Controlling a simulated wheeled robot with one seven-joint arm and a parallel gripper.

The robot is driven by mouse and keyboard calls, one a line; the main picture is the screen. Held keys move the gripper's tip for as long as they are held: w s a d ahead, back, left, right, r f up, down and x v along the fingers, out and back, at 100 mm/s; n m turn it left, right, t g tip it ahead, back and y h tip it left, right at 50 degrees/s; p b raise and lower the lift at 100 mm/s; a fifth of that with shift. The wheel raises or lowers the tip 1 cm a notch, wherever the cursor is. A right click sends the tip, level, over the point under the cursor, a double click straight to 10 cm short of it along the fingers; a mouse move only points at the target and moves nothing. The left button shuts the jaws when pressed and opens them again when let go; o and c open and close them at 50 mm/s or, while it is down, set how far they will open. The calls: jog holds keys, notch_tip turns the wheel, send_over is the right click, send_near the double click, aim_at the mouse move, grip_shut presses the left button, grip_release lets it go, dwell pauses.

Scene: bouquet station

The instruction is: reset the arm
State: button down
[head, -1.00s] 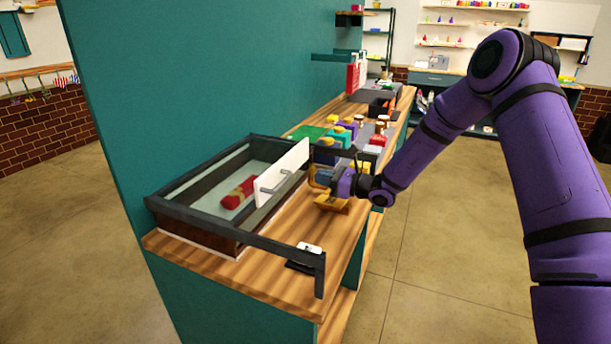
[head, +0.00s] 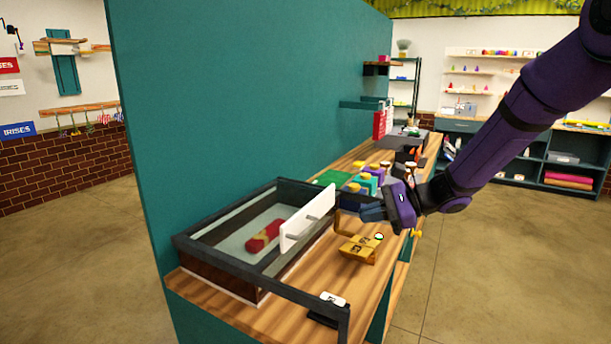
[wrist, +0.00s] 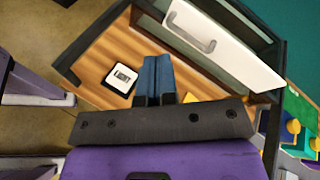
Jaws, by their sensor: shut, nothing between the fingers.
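My arm is purple and reaches in from the upper right of the head view. My gripper (head: 364,212) is above the wooden counter (head: 285,318), with its blue fingers together and nothing between them. It is behind and a little above a yellow block-like item (head: 357,249) on the counter. In the wrist view the two blue fingers (wrist: 157,62) lie side by side, pointing over the counter, with a small white-topped device (wrist: 122,78) to their left.
A dark-framed bin (head: 225,262) holds a red item (head: 264,236). A white panel with a handle (head: 306,220) stands at its right side. Several coloured bottle-like items (head: 362,184) stand farther along the counter. A teal wall (head: 240,90) rises behind. The floor at right is clear.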

jog(key=s+d+r+n+t+h, duration=0.1)
jog(key=s+d+r+n+h, duration=0.3)
jog(key=s, duration=0.6)
jog(key=s+d+r+n+t+h, duration=0.1)
jog(key=s+d+r+n+h, duration=0.3)
jog(key=s, duration=0.7)
jog(key=s+d+r+n+t+h, duration=0.1)
jog(key=s+d+r+n+h, duration=0.4)
jog(key=s, duration=0.5)
jog(key=d, duration=0.2)
jog(key=shift+s+d+n+h, duration=0.3)
jog(key=shift+s+n+h, duration=0.05)
jog(key=shift+n+h, duration=0.05)
jog(key=shift+w, duration=0.1)
